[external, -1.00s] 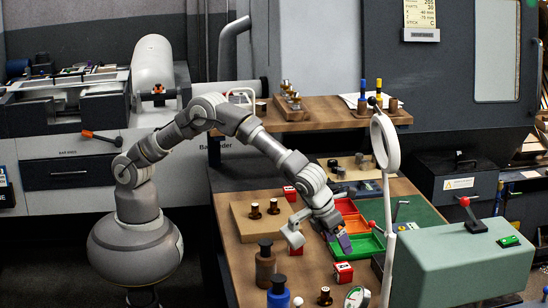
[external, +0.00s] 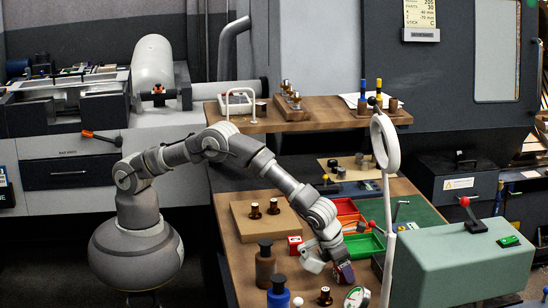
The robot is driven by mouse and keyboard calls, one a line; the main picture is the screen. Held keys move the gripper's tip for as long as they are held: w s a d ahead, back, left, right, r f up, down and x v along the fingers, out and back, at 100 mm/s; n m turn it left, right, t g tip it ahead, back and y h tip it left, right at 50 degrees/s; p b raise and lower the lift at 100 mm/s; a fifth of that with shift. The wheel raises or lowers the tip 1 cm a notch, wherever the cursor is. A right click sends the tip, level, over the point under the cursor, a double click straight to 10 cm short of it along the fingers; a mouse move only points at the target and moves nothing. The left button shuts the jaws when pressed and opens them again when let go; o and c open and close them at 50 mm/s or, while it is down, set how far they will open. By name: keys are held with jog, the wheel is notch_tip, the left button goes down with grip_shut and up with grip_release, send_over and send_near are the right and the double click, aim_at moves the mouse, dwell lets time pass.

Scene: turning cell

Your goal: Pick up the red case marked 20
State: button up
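My gripper (external: 343,274) is low over the front part of the wooden bench, pointing down. It covers the spot where a small red case with a white label stood in the earlier picture. Only a little red shows around the fingers, and I cannot tell whether they are open or closed on the case. Another small red case (external: 295,245) stands on the bench to the left of my gripper, just behind it. The numbers on the cases are too small to read, so I cannot tell which is marked 20.
A brown bottle (external: 265,270) and a blue bottle (external: 278,295) stand at the front left. A small dark-and-brass piece (external: 324,297) and a round dial (external: 356,298) are close to my gripper. Red and green trays (external: 365,246) lie behind it. A white lamp post (external: 389,235) rises to the right.

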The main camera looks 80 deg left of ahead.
jog(key=c, duration=0.7)
